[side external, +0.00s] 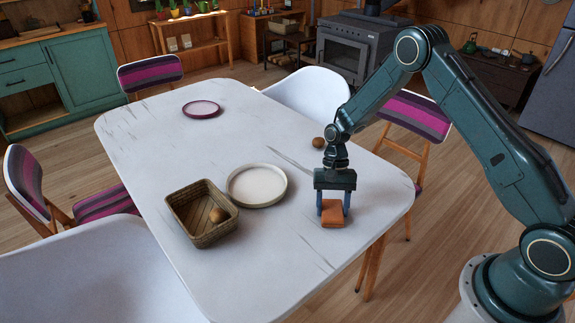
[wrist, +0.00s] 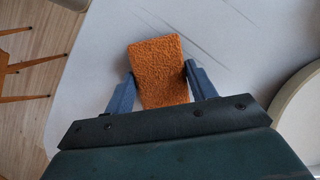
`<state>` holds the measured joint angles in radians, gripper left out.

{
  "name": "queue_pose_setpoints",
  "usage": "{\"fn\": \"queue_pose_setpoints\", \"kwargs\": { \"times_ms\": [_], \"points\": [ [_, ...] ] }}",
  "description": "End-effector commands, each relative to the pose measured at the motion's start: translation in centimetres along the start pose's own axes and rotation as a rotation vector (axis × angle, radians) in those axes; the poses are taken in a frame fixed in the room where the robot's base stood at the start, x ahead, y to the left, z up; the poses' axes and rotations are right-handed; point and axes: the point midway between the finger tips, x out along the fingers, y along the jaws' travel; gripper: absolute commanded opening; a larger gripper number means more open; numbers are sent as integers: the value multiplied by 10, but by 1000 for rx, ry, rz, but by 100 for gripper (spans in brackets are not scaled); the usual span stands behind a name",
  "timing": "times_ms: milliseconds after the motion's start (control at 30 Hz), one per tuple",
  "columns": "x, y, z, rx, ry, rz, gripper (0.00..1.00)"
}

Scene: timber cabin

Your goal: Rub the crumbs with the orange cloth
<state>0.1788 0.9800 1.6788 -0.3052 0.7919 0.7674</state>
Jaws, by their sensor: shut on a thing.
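The orange cloth (side external: 333,214) is a small folded block between the blue fingers of my gripper (side external: 333,205), near the right end of the white table. In the wrist view the cloth (wrist: 160,72) has a rough towel-like face, and the two fingers of my gripper (wrist: 160,85) press on its sides. The cloth is at or just above the table top; I cannot tell whether it touches. I cannot make out any crumbs for sure; thin dark streaks on the table look like marks in its surface.
A small brown ball-like item (side external: 318,142) lies behind my gripper. A purple-rimmed plate (side external: 201,108) is at the far end of the table (side external: 150,150). Chairs surround it.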

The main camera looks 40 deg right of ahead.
Motion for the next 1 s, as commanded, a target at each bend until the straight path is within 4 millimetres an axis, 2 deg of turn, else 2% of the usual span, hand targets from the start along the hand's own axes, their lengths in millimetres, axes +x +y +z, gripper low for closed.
{"fn": "queue_pose_setpoints", "kwargs": {
  "times_ms": [200, 1000],
  "points": [
    [4, 11, 10, 1, -2, 2, 34],
    [-13, -34, -33, 0, 1, 0, 34]
  ]
}}
